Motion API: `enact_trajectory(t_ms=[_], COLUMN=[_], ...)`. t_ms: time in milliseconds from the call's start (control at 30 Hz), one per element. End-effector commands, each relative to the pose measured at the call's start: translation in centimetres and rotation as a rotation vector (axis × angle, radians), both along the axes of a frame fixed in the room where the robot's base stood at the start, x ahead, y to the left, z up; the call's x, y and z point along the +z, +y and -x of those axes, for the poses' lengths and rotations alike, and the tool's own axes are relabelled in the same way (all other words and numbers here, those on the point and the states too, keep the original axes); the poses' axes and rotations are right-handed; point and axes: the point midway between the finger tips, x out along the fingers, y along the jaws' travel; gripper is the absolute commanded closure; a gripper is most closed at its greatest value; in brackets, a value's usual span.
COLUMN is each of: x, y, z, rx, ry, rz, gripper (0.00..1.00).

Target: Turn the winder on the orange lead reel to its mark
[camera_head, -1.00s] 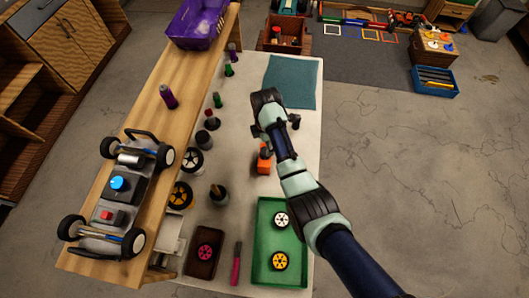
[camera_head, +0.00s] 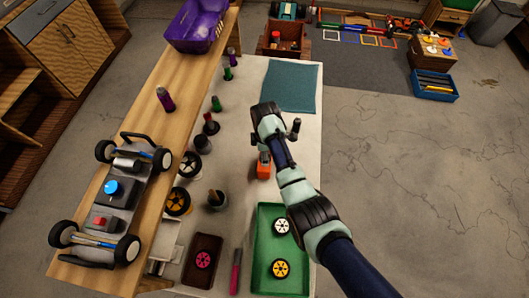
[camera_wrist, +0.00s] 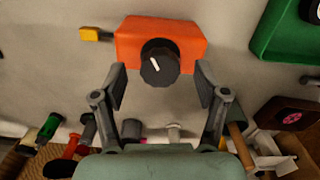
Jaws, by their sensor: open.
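The orange lead reel (camera_wrist: 185,38) lies on the white bench top in the wrist view, with a dark round winder (camera_wrist: 159,64) on its face. A white line on the winder points up and slightly left. A yellow plug piece (camera_wrist: 95,34) sticks out at the reel's left. In the wrist view my gripper (camera_wrist: 161,82) is open, one finger on each side of the winder and apart from it. In the head view the reel (camera_head: 263,170) shows just below my wrist, which hides part of it. I cannot make out the mark.
A green tray (camera_head: 254,265) with a white and a yellow wheel stands near the reel. A brown tray (camera_head: 190,270) and a pink-handled tool (camera_head: 236,270) lie left of it. A teal mat (camera_head: 290,85) lies farther back.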

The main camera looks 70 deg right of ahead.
Motion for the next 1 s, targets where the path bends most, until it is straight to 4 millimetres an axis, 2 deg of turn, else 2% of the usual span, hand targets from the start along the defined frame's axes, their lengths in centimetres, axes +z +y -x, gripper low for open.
enact_trajectory(t_ms=[67, 233, 467, 633, 833, 1000], x=[0.06, 0.16, 0.07, 0.08, 0.01, 0.07], y=[0.01, 0.02, 0.02, 0.01, 0.01, 0.01], z=[0.01, 0.02, 0.01, 0.0, 0.02, 0.02], rx=[-0.033, -0.283, -0.407, -0.654, -0.745, -0.994], ry=[0.0, 0.0, 0.0, 0.0, 0.0, 0.0], rz=[0.0, -0.001, 0.0, 0.0, 0.0, 0.0], gripper=[0.27, 0.27, 0.27, 0.27, 0.27, 0.27])
